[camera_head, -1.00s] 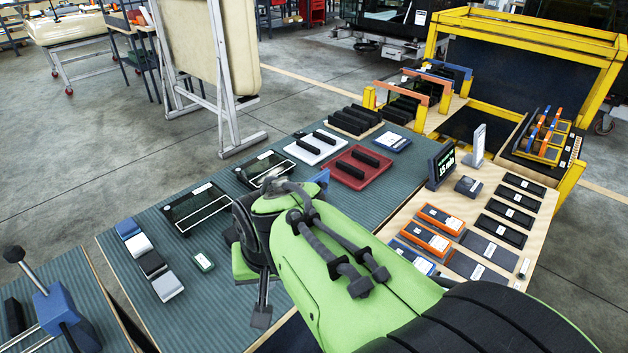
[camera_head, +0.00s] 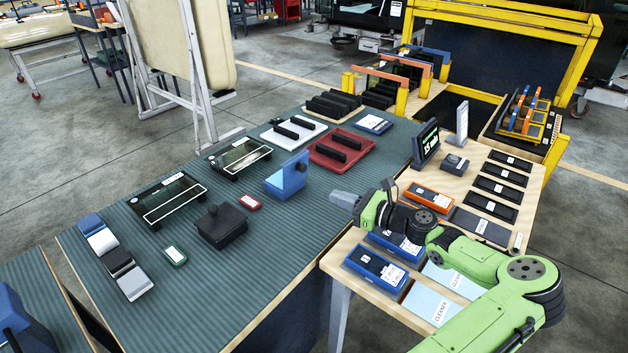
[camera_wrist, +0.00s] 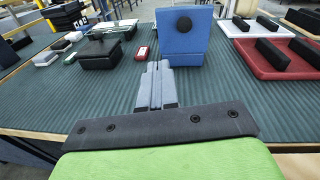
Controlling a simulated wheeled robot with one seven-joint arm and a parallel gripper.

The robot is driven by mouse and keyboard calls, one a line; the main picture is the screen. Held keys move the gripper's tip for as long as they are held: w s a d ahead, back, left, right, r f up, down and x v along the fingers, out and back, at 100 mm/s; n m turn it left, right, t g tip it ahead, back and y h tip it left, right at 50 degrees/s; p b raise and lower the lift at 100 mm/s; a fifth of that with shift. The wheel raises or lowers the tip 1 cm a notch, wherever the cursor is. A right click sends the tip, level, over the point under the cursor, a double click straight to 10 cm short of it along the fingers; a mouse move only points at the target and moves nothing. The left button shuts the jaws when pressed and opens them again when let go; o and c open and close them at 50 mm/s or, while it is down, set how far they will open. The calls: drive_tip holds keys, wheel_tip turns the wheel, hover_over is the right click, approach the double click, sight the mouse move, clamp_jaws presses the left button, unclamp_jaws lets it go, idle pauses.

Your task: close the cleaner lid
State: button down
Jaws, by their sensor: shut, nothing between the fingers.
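A blue box (camera_head: 284,188) stands on the teal mat, left of my gripper. Its lid (camera_head: 296,171) appears raised and tilted up on the side toward my gripper. In the wrist view, the lid (camera_wrist: 184,36) shows as a blue panel with a black round knob, above the fingertips. No label on the box is readable. My gripper (camera_head: 342,197) is shut and empty, over the mat's right edge and pointing left toward the box. In the wrist view, my gripper's fingers (camera_wrist: 158,84) are together, with a gap of mat between them and the box.
A black box (camera_head: 222,228) and a small red-edged tag (camera_head: 249,202) lie left of the blue box. A red tray (camera_head: 342,149) stands behind it. Blue-and-black packs (camera_head: 376,270) and cards marked CLEANER (camera_head: 432,302) lie on the wooden bench under my arm.

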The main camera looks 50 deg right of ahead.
sight(305, 168)
drive_tip(key=s+d+m+t+h, duration=0.2)
drive_tip(key=d, duration=0.1)
drive_tip(key=shift+g, duration=0.3)
drive_tip(key=w+b, duration=0.1)
drive_tip(key=w, duration=0.3)
drive_tip(key=w+b, duration=0.1)
drive_tip(key=w, duration=0.3)
drive_tip(key=w+a+b, duration=0.1)
drive_tip(key=w+b, duration=0.1)
drive_tip(key=w, duration=0.2)
drive_tip(key=shift+w+r, duration=0.4)
drive_tip(key=shift+w, duration=0.4)
drive_tip(key=shift+r, duration=0.1)
